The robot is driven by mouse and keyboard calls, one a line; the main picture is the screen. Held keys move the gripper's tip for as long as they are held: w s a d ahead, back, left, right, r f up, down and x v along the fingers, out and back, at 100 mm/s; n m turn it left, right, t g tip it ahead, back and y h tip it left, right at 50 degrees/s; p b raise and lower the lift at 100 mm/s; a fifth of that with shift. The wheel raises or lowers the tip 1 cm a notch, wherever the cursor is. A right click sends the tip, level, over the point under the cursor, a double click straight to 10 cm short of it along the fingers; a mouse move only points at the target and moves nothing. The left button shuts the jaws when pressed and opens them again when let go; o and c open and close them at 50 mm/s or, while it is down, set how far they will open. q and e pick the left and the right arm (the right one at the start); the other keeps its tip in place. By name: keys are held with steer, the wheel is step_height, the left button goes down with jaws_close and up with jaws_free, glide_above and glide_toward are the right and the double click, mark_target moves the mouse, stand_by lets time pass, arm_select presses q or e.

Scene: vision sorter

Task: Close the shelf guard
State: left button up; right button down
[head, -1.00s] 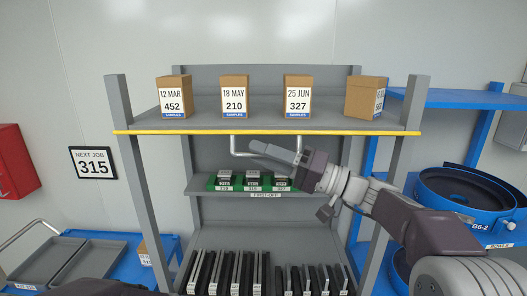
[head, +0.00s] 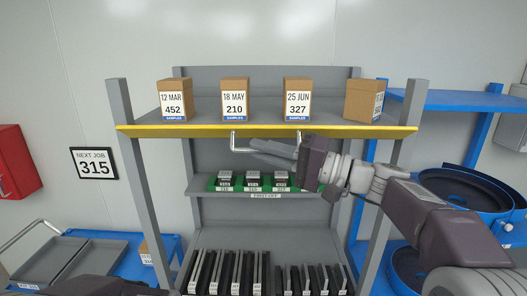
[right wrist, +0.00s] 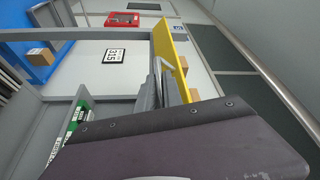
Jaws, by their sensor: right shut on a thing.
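The shelf guard (head: 190,132) is a long yellow panel along the front edge of the top shelf. It shows as a narrow tilted band, and in the right wrist view it is a yellow strip (right wrist: 173,45). Its pale U-shaped handle (head: 233,142) hangs below the middle of the guard. My right gripper (head: 272,149) reaches in from the right and is shut on the handle; its fingers partly cover the handle bar. The right wrist view shows the fingers (right wrist: 160,88) beside the yellow panel. My left gripper is not in view.
Several sample boxes, such as the one marked 210 (head: 234,101), stand on the top shelf (head: 205,110) behind the guard. A lower shelf (head: 215,193) holds parts on green boards. A blue rack (head: 455,98) stands at the right.

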mark_target(264, 126)
steer(key=r+m+h+p, duration=0.1)
steer(key=m+p, duration=0.1)
steer(key=p, duration=0.1)
steer(key=w+r+m+g+h+p, duration=0.1)
steer(key=r+m+p, duration=0.1)
steer(key=m+p, duration=0.1)
steer(key=r+m+p, duration=0.2)
steer(key=p, duration=0.3)
steer(key=shift+w+m+h, duration=0.2)
steer(key=shift+m+h, duration=0.1)
steer(key=shift+h, duration=0.1)
steer(key=shift+w+m+g+p, duration=0.3)
steer(key=shift+m+g+p, duration=0.35)
steer(key=shift+p, duration=0.9)
steer(key=c, duration=1.5)
jaws_free()
steer(key=shift+d, duration=0.15)
